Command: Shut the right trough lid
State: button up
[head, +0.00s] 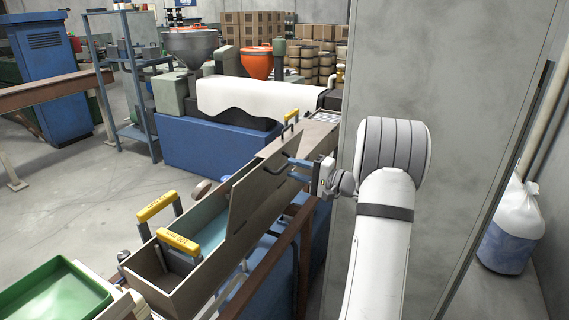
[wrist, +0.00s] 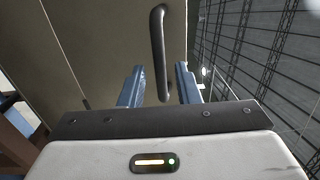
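The long grey-brown trough (head: 178,297) runs away from me in the head view. Its lid (head: 250,198) stands raised and steeply tilted over the open trough; its flat face also fills the upper left of the wrist view (wrist: 100,45). A dark bar handle (head: 281,166) sits on the lid and shows in the wrist view (wrist: 158,45). My gripper (head: 292,169) is at the right side of the lid. Its two blue fingers are spread, with the lower end of the handle between them in the wrist view (wrist: 160,86). I see no clear contact with either finger.
Yellow-topped handles (head: 177,242) stand at the trough's near end, by a light-blue interior surface (head: 207,231). A grey wall or pillar (head: 445,60) rises close behind my arm. A blue-based machine (head: 205,147) stands beyond the trough. A green tray (head: 55,297) is at the lower left.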

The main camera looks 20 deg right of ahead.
aim_at(287, 166)
jog(key=shift+p+x, duration=0.45)
jog(key=shift+x, duration=1.45)
grip_shut()
